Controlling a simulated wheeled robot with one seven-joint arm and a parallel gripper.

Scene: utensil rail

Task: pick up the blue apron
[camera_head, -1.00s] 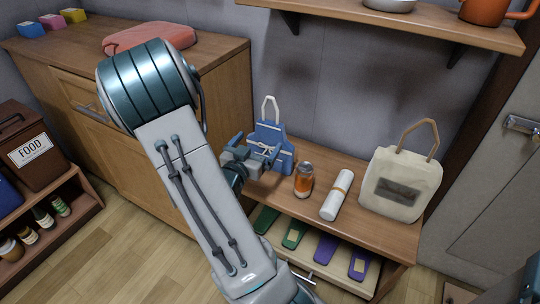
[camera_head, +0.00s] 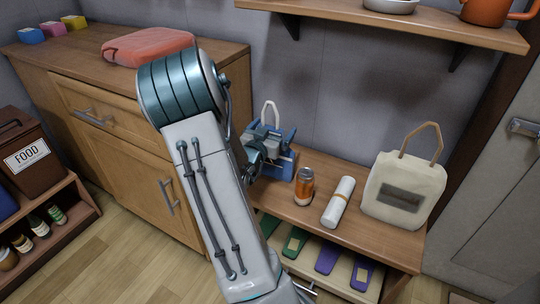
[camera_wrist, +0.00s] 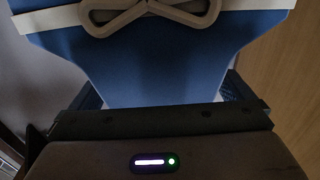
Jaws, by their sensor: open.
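The blue apron (camera_head: 281,168) stands on the low wooden bench against the grey wall, with a white neck loop at its top. My gripper (camera_head: 268,143) is at the apron in the head view and covers much of its front. In the wrist view the blue apron (camera_wrist: 150,60) fills most of the picture, with a pale tie bow across it. The gripper's fingers show on either side of the apron's lower part, open around it. Whether they touch it cannot be told.
On the bench to the right are an orange jar (camera_head: 304,187), a white roll (camera_head: 338,202) and a cream bag (camera_head: 400,190). A wooden cabinet (camera_head: 130,140) stands close on the left. A shelf (camera_head: 390,30) hangs above. An open drawer (camera_head: 318,262) holds several coloured items.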

